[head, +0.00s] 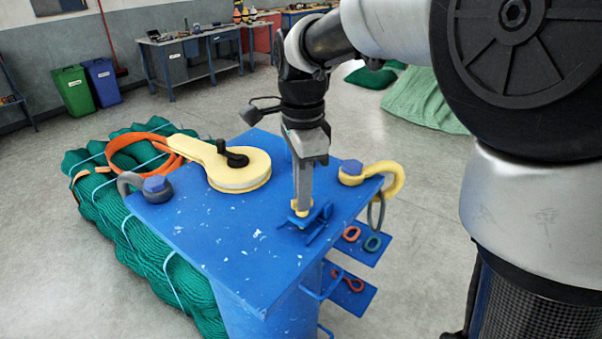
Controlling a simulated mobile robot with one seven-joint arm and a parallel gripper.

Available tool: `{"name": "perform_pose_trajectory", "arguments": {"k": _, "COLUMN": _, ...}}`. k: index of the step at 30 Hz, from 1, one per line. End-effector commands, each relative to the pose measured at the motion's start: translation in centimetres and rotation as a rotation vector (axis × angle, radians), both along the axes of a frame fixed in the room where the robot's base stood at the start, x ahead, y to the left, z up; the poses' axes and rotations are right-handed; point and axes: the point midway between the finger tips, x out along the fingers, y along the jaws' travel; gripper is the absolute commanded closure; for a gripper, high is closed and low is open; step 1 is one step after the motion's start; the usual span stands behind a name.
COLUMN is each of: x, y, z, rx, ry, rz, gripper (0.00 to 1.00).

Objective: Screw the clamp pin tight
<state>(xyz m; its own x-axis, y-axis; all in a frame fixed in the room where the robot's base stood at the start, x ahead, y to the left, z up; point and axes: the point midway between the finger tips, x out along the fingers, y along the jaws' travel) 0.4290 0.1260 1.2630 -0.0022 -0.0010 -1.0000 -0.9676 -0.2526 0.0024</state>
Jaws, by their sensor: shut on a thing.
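My gripper (301,206) points straight down over the blue stand top (245,240), near its front right. It is shut on a small yellow piece, which looks like the head of the clamp pin (300,212). Only a little of the pin shows below the fingertips; its shaft and thread are hidden. A small blue clamp bracket (322,222) sits on the stand top right at the pin, partly behind the fingers. I cannot tell how deep the pin sits in it.
A yellow disc-shaped block (238,170) with a black knob lies left of my gripper. Side shelves (357,248) hold small links. Green net (150,240) lies at left.

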Motion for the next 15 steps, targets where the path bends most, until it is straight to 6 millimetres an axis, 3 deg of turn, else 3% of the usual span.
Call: {"name": "perform_pose_trajectory", "arguments": {"k": 15, "x": 0.31, "y": 0.16, "z": 0.51, "rx": 0.008, "ry": -0.014, "rz": -0.489, "gripper": 1.0}}
